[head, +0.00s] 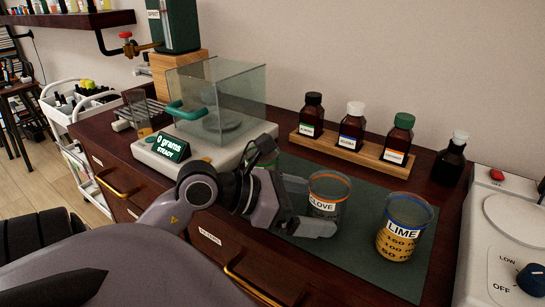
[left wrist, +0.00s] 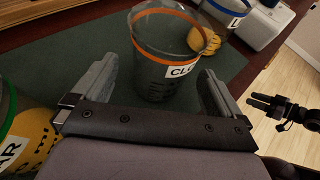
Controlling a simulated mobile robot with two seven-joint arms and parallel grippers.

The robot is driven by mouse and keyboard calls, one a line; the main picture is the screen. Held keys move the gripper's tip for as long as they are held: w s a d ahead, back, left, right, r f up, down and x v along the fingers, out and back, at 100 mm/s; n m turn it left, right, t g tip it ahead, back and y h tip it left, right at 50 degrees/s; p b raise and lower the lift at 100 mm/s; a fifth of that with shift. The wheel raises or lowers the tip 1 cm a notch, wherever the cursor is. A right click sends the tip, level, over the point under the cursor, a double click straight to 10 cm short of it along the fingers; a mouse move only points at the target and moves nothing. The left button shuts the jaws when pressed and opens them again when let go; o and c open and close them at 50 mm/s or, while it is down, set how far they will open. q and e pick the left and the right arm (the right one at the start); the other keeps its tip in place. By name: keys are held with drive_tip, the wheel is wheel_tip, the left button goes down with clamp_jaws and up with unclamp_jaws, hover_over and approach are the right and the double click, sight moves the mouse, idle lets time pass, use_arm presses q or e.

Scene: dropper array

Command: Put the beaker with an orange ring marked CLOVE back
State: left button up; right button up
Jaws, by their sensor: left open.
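The beaker with an orange ring marked CLOVE (head: 328,192) stands upright on the dark green mat (head: 375,262). It is clear glass and looks empty. It also shows in the left wrist view (left wrist: 160,70). My left gripper (head: 312,206) is open, low over the mat, with one finger on each side of the CLOVE beaker; whether they touch it I cannot tell. In the left wrist view the gripper's fingers (left wrist: 158,88) flank the beaker. A dark gripper, seemingly my right one (left wrist: 262,102), is small at the right edge, away from the beaker.
A blue-ringed LIME beaker (head: 402,230) with yellow liquid stands to the right. A green-ringed beaker (left wrist: 25,135) is close on the left. Brown bottles stand in a wooden rack (head: 350,152) behind. A balance (head: 165,148) reads 0 grams. A hotplate (head: 510,235) is far right.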

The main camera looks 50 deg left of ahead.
use_arm(q)
drive_tip(key=shift+v, duration=1.25)
drive_tip(key=p+v, duration=0.3)
drive_tip(key=v, duration=0.1)
drive_tip(key=shift+s+r, duration=0.1)
drive_tip(key=shift+r, duration=0.15)
drive_tip(key=shift+s+a+r+p, duration=0.1)
drive_tip(key=shift+s+a+p, duration=0.35)
drive_tip(key=shift+s, duration=0.15)
